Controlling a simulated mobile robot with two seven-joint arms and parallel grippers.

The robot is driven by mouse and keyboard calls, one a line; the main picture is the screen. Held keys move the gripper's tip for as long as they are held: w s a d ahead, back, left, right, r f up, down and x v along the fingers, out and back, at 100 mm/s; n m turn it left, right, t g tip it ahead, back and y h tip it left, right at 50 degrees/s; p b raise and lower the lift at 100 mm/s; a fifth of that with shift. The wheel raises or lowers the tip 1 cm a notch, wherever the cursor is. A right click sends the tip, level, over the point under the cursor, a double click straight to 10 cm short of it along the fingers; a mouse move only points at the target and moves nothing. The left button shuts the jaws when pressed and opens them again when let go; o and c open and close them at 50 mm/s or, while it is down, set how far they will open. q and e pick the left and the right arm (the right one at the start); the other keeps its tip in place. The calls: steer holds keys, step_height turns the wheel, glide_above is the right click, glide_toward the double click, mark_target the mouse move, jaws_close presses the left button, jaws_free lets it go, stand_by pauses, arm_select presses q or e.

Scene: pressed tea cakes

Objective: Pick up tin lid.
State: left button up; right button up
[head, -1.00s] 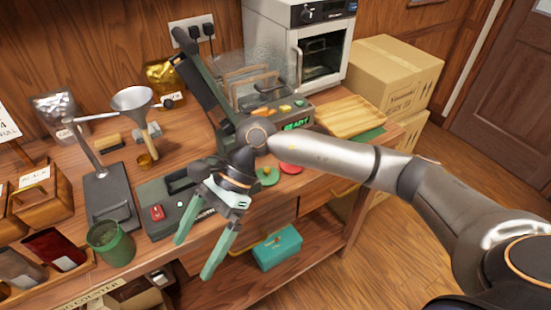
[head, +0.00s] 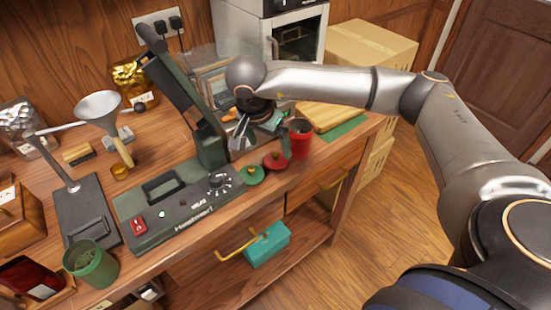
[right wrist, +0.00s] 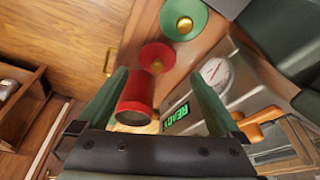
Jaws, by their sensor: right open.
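Two round tin lids lie near the counter's front edge: a green lid (head: 253,174) with a brass knob and a red lid (head: 275,161) to its right. The right wrist view also shows the green lid (right wrist: 183,20) at the top and the red lid (right wrist: 157,57) below it. A red tin (head: 300,142) stands right of the red lid. My right gripper (right wrist: 158,76) is open, with the red tin (right wrist: 137,98) and red lid showing between its green fingers. I see no contact with either lid. My left gripper is not in view.
A dark green press (head: 170,200) with a raised arm stands left of the lids. A wooden tray (head: 328,116) lies behind the red tin. A toaster oven (head: 285,45) stands at the back. A green cup (head: 90,264) stands front left.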

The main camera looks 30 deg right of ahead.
mark_target(275, 155)
steer(key=x, duration=0.3)
steer(key=p+x, duration=0.1)
steer(key=x, duration=0.1)
steer(key=shift+s+d+f, duration=0.1)
steer(key=shift+d+f, duration=0.15)
steer(key=shift+d, duration=0.1)
steer(key=c, duration=1.2)
